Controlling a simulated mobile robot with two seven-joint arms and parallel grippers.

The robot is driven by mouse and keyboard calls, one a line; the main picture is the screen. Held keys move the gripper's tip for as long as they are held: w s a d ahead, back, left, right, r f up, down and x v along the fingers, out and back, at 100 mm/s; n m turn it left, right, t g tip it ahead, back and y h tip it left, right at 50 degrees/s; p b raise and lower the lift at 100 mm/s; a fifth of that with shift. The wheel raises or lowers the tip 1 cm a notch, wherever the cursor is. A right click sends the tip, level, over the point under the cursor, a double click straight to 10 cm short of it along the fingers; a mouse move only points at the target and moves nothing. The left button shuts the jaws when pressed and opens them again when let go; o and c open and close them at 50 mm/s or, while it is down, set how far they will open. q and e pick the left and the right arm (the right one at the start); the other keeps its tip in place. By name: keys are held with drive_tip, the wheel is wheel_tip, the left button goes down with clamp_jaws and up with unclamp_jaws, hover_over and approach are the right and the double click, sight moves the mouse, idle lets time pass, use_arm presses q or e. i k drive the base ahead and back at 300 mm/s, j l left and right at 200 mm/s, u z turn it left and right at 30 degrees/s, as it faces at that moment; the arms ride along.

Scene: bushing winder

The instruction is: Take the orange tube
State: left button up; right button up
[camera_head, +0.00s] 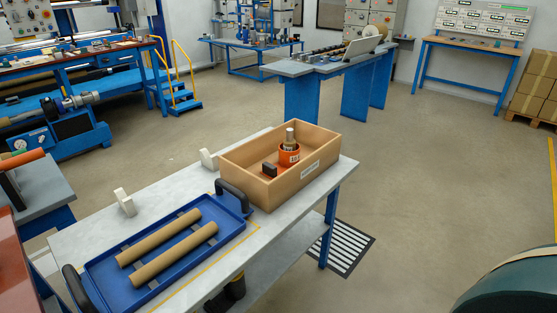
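An orange tube (22,160) lies at the left edge of the view on a grey-topped bench (48,190). Its left end is cut off by the picture edge. Another orange, short round piece (289,156) stands in an open cardboard-coloured box (262,184) on the long grey table, with a metal cylinder (290,136) rising from it. Two brown tubes (160,237) lie side by side in a blue tray (112,267) with black handles. Neither of my grippers is in view.
The long table (345,172) holds the tray, the box and two small white blocks (124,202). A red surface (20,250) is at lower left, and a dark green rounded thing (515,285) at lower right. Floor (430,180) to the right is clear.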

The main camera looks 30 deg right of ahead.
sight(287, 160)
drive_tip(key=l+u, duration=0.1)
drive_tip(key=l, duration=0.45)
drive_tip(key=i+l+u, duration=0.1)
drive_tip(key=l, duration=0.45)
drive_tip(key=i+l, duration=0.1)
drive_tip(key=l, duration=1)
drive_tip(key=l+u, duration=0.1)
drive_tip(key=l, duration=1.05)
drive_tip(key=i, duration=0.05)
